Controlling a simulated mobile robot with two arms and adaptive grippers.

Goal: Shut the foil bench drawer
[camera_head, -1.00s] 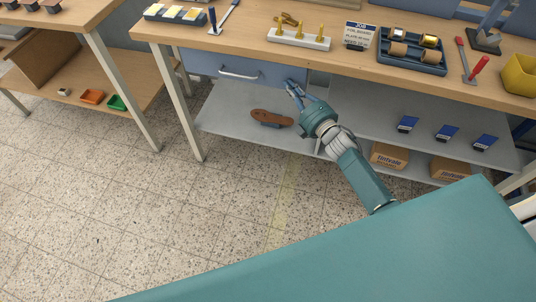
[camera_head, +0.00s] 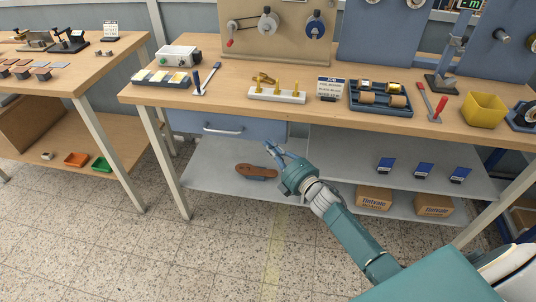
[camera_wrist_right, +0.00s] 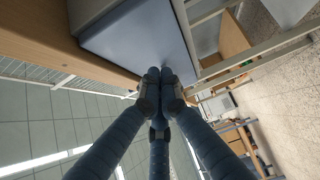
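The foil bench drawer (camera_head: 190,121) is blue-grey with a pale bar handle (camera_head: 222,130). It sits under the left part of the wooden bench top (camera_head: 228,106). Its front looks in line with the bench edge; a small gap cannot be ruled out. My right gripper (camera_head: 270,147) is empty, at the lower right corner of the drawer front in the head view. In the right wrist view, its fingertips (camera_wrist_right: 160,73) are together, close by the drawer front (camera_wrist_right: 140,42); contact cannot be told. My left gripper is not in view.
On the bench are a brass stamp stand (camera_head: 277,95), a foil roll tray (camera_head: 380,108) and a yellow bin (camera_head: 484,110). The lower shelf (camera_head: 215,178) holds a brown sole-shaped object (camera_head: 256,171) and cardboard boxes (camera_head: 374,198). The floor in front is clear.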

